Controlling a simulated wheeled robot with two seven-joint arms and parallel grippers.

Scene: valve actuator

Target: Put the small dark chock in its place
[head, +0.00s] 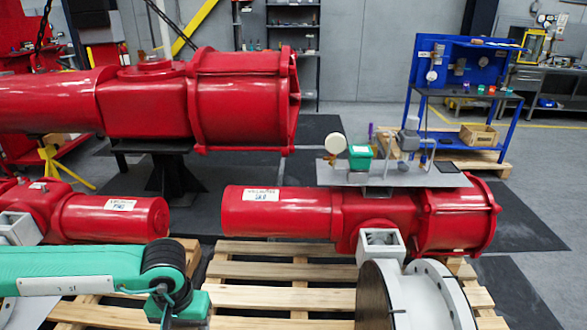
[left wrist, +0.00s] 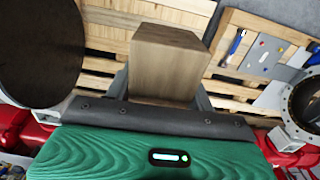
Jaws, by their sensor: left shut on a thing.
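My left gripper (left wrist: 163,96) is shut on a brown wooden block (left wrist: 176,48), the chock, darker than the pallet slats. The block sits between the two grey fingers in the left wrist view, with pale slats behind it. In the head view my green left arm comes in from the lower left, and its wrist ends over the pallet (head: 265,271) near the bottom edge. The block does not show there. I cannot make out the chock's place in either view. My right gripper is not in view.
A red actuator (head: 280,212) with a grey flanged valve (head: 432,300) lies on the pallet at the right. Another red actuator (head: 110,217) lies at the left. A larger red actuator (head: 150,100) stands behind. A blue workbench (head: 465,95) is at the back right.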

